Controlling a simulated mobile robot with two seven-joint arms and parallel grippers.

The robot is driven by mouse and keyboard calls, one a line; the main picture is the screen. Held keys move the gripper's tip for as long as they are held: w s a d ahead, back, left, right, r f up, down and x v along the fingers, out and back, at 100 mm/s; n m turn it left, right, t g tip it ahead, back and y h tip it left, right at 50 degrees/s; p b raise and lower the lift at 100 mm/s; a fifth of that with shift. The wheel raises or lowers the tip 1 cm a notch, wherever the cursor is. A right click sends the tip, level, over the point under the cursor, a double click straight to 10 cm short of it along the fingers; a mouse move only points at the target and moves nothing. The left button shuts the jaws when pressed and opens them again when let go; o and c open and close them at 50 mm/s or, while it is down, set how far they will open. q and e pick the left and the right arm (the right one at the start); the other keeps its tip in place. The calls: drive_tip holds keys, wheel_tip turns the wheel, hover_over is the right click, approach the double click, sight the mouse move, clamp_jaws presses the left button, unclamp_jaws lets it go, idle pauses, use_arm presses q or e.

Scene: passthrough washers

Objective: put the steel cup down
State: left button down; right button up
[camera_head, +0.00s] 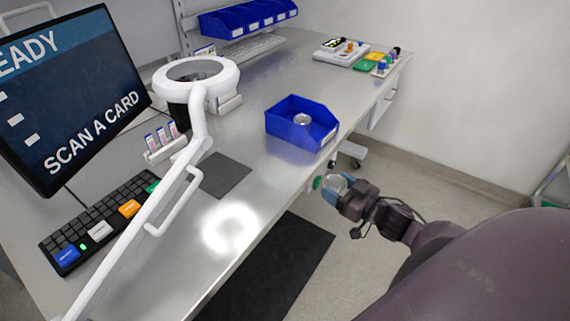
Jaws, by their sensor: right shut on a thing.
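My right gripper (333,186) is at the right, past the table's front edge and over the floor. It is shut on a small silvery round thing, which looks like the steel cup (337,183). The fingers cover part of the cup, so its tilt is hard to tell. My left gripper is not in view.
A blue open bin (287,130) near the table edge holds a small round silvery thing (302,119). A white ring lamp (196,72) on a long arm crosses the grey table (262,185). A dark mat (225,175), keyboard (95,222) and screen (75,90) are left.

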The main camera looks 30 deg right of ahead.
drive_tip(key=shift+w, duration=0.1)
approach(287, 165)
drive_tip(key=w+r, duration=0.1)
drive_tip(key=w, duration=0.1)
drive_tip(key=w+r, duration=0.1)
drive_tip(key=w+a+r, duration=0.1)
drive_tip(key=w, duration=0.1)
drive_tip(key=shift+w+a+r, duration=0.1)
drive_tip(key=shift+w+r, duration=0.1)
drive_tip(key=shift+w, duration=0.15)
drive_tip(key=x, duration=0.3)
drive_tip(key=shift+w+r, duration=0.15)
drive_tip(key=shift+w, duration=0.15)
drive_tip(key=shift+w+a+r+p, duration=0.1)
drive_tip(key=shift+w+p, duration=0.2)
drive_tip(key=shift+p, duration=0.25)
drive_tip(key=shift+f, duration=0.2)
drive_tip(key=o, duration=1)
